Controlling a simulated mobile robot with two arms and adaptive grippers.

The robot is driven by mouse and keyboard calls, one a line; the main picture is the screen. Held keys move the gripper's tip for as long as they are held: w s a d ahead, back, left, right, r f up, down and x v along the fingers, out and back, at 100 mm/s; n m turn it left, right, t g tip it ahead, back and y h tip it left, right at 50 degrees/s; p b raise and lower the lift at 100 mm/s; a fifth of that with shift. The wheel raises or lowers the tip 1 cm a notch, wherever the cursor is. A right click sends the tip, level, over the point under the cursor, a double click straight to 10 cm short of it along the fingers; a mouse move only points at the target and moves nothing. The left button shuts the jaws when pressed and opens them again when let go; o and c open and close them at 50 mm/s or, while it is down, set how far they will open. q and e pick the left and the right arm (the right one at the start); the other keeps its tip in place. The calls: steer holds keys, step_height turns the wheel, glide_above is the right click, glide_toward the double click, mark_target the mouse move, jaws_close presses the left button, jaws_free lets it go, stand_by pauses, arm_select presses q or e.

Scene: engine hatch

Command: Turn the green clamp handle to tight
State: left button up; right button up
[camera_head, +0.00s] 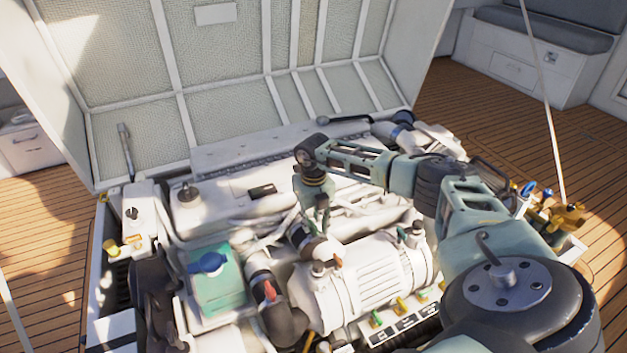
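A small green handle (402,231) stands at the right end of the white ribbed cylinder (362,275). Another green handle (376,319) is in the row of coloured handles at the front. I cannot tell which is the clamp handle or how tight it is. My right arm reaches in from the right, and its gripper (322,217) points down above the dark hose elbow at the cylinder's left end. The fingers are small and partly merge with the engine parts behind, so their opening and any contact are unclear. My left gripper is not in view.
The raised hatch lid (230,80) closes off the back. Brass valves (562,217) are at the right, with open wooden deck (470,110) behind.

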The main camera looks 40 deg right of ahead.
mark_target(314, 225)
step_height(314, 225, up, 12)
stand_by(0.7)
stand_by(0.4)
